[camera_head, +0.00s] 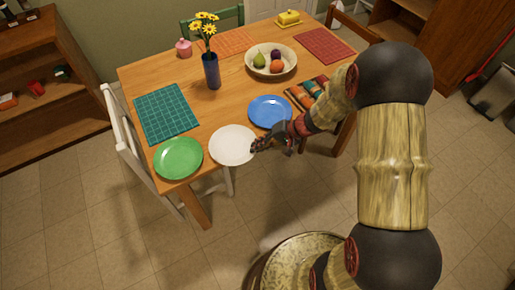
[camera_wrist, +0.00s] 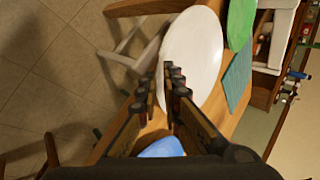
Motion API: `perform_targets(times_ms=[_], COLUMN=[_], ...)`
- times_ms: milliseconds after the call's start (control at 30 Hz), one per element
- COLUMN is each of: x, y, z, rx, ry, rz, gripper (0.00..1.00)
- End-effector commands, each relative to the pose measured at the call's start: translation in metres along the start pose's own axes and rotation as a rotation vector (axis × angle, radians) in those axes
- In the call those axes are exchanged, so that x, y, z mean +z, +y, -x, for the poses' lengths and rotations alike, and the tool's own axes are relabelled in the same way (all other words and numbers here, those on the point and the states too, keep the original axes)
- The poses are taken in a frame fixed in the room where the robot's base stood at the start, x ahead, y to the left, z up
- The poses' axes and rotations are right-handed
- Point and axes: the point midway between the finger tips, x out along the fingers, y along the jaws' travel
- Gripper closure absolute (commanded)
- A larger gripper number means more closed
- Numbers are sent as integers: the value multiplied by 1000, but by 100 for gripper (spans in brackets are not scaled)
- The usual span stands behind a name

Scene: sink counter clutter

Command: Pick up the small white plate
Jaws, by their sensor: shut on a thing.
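The small white plate (camera_head: 233,145) is at the front edge of the wooden table, between a green plate and a blue plate. It also shows in the wrist view (camera_wrist: 198,48), at top centre. My gripper (camera_head: 259,147) is at the plate's right rim. In the wrist view my gripper's dark fingertips (camera_wrist: 168,78) are closed on the near rim of the plate. I cannot tell whether the plate touches the table or is slightly above it.
The green plate (camera_head: 179,158) is close on the left and the blue plate (camera_head: 270,111) close behind right. A teal placemat (camera_head: 167,113), blue vase (camera_head: 211,71) and fruit bowl (camera_head: 271,72) stand farther back. A white chair (camera_head: 128,150) is at the left edge.

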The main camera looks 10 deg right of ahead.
Motion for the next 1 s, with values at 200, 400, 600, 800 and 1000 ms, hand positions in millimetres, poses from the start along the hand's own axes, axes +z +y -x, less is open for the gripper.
perform_targets(times_ms=[200,400,600,800,1000], x=[0,0,0,0,-1], y=[1,1,1,0,0], z=[0,0,0,0,1], rx=[2,1,1,0,0], ry=[-2,-2,-1,-1,0], rz=[1,1,1,1,1], gripper=[100,89,78,72,72])
